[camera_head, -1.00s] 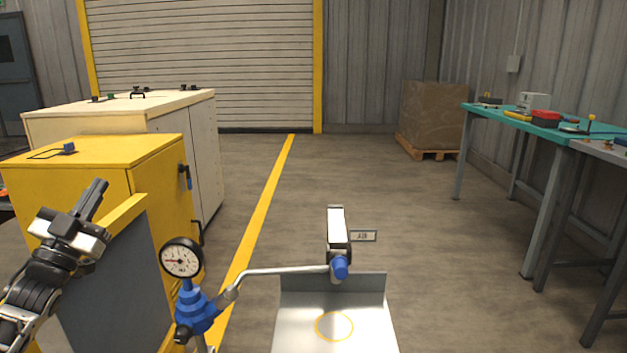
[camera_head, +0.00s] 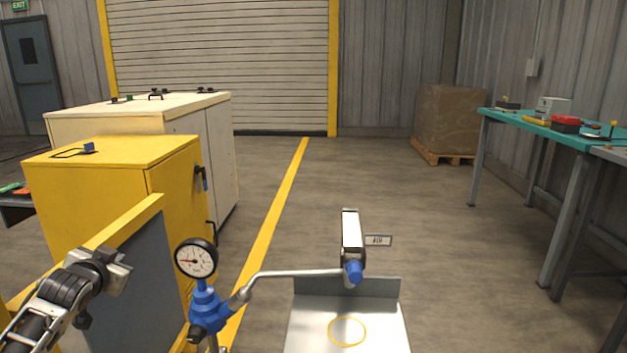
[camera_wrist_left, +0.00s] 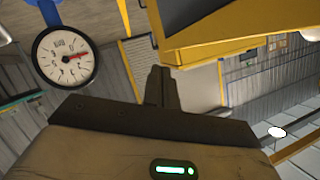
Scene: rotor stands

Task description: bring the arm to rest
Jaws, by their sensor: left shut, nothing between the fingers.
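My left gripper (camera_head: 118,264) is in the lower left of the head view, in front of the grey panel with a yellow frame (camera_head: 140,300). In the left wrist view its fingers (camera_wrist_left: 161,84) are together with nothing between them. The yellow frame edge (camera_wrist_left: 215,42) shows close beyond the fingers there. My right arm and gripper are not in view.
A pressure gauge (camera_head: 196,258) on a blue fitting stands right of my left gripper. A yellow cabinet (camera_head: 90,200) stands behind the panel. Open floor lies beyond.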

